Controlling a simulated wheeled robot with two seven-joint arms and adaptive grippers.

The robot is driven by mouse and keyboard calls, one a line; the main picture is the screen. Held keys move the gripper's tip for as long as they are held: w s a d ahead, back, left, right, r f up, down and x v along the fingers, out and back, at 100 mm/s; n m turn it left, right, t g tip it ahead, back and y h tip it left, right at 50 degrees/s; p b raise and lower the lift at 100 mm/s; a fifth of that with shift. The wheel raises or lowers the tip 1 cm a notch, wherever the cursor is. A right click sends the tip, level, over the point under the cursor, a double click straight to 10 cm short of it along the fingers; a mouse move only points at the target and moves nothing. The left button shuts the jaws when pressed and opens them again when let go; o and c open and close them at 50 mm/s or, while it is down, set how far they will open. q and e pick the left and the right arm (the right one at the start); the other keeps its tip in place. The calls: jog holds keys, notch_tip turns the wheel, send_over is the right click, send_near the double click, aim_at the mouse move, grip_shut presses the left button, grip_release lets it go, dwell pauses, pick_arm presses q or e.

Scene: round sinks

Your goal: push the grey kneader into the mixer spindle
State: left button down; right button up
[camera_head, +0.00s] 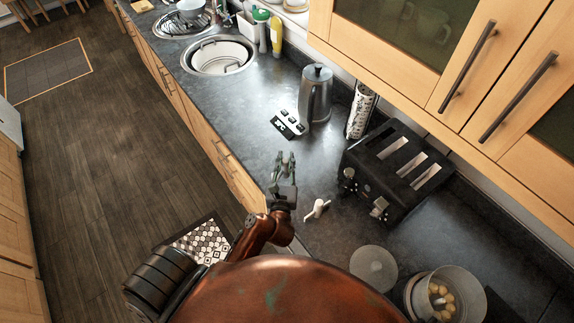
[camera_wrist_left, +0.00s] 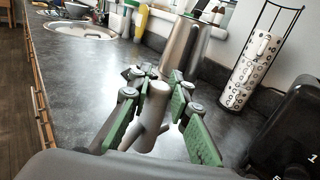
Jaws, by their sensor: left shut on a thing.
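My left gripper (camera_head: 285,162) is above the dark counter, left of the toaster. In the left wrist view, its green-padded fingers (camera_wrist_left: 158,108) are shut on the grey kneader (camera_wrist_left: 150,125), a pale grey piece with a round stem and a slanted arm. In the head view it is too small to make out well between the fingers. A pale bowl (camera_head: 459,281) with yellow pieces inside, perhaps the mixer, stands at the lower right, far from this gripper. I cannot make out a spindle clearly. My right gripper is not in view.
A small white piece (camera_head: 317,209) and a round pale disc (camera_head: 374,268) lie on the counter. A black toaster (camera_head: 397,168) stands right of the gripper. Cabinets overhang the right.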

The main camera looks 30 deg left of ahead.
aim_at(287, 170)
pick_arm(q)
jog(key=shift+w+a+f, duration=0.1)
jog(key=shift+w+f, duration=0.55)
jog(key=shift+f, duration=0.15)
jog(key=f, duration=0.3)
jog(key=shift+w, duration=0.2)
jog(key=shift+f, duration=0.3)
jog(key=c, duration=1.8)
grip_release()
jog(key=shift+r, duration=0.1)
jog(key=shift+o, duration=0.2)
